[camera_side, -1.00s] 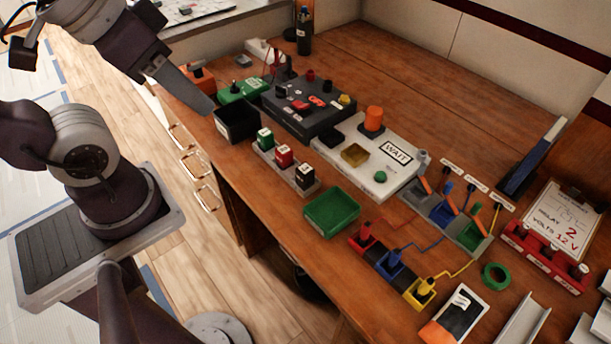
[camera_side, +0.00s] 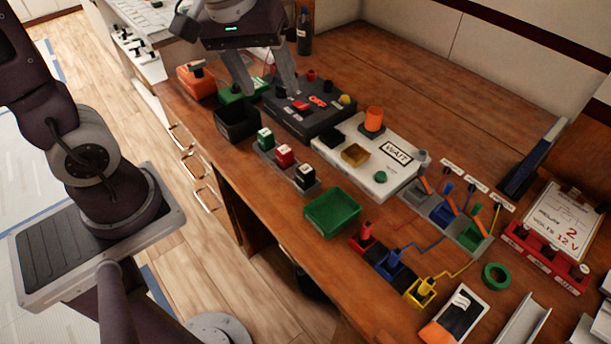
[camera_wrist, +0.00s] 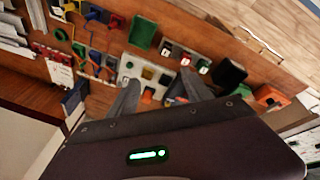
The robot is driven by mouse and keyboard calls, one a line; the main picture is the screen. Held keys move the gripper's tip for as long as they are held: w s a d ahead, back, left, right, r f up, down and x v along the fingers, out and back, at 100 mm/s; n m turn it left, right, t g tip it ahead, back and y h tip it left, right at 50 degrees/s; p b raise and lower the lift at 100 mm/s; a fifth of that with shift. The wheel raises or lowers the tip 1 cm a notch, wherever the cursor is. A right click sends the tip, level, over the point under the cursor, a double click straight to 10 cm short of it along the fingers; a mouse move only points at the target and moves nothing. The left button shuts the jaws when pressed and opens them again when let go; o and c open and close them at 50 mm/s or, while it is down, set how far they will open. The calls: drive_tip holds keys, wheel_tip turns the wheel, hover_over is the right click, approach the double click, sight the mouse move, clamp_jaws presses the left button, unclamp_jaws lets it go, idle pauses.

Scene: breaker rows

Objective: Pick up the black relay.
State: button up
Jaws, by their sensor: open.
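The black relay (camera_side: 306,176) has a pale top and stands upright at the near right end of a grey rack (camera_side: 316,187). It shares the rack with a red relay (camera_side: 284,155) and a green relay (camera_side: 265,140). In the wrist view the black relay (camera_wrist: 166,48) is beyond my fingertips, beside the green tray. My gripper (camera_side: 271,90) is open and empty, fingers pointing down above the dark panel, behind and to the left of the relay. It also shows in the wrist view (camera_wrist: 160,82).
The green tray (camera_side: 333,213) lies right of the rack, and a black bin (camera_side: 237,120) stands left of it. The dark panel (camera_side: 309,121) and the white WAIT panel (camera_side: 385,170) are behind. The table's front edge is close to the rack.

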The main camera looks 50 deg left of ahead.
drive_tip(key=w+f+n+g, duration=0.1)
drive_tip(key=w+f+n, duration=0.2)
drive_tip(key=w+f, duration=0.2)
drive_tip(key=n+g, duration=0.2)
drive_tip(key=n, duration=0.6)
hover_over(305, 168)
drive_tip(key=f, duration=1.8)
drive_tip(key=shift+w+a+f, duration=0.1)
drive_tip(key=shift+a, duration=0.1)
drive_tip(key=f, duration=0.6)
drive_tip(key=shift+d+f, duration=0.3)
drive_tip(key=shift+f, duration=0.1)
drive_tip(key=shift+r, duration=0.1)
clamp_jaws()
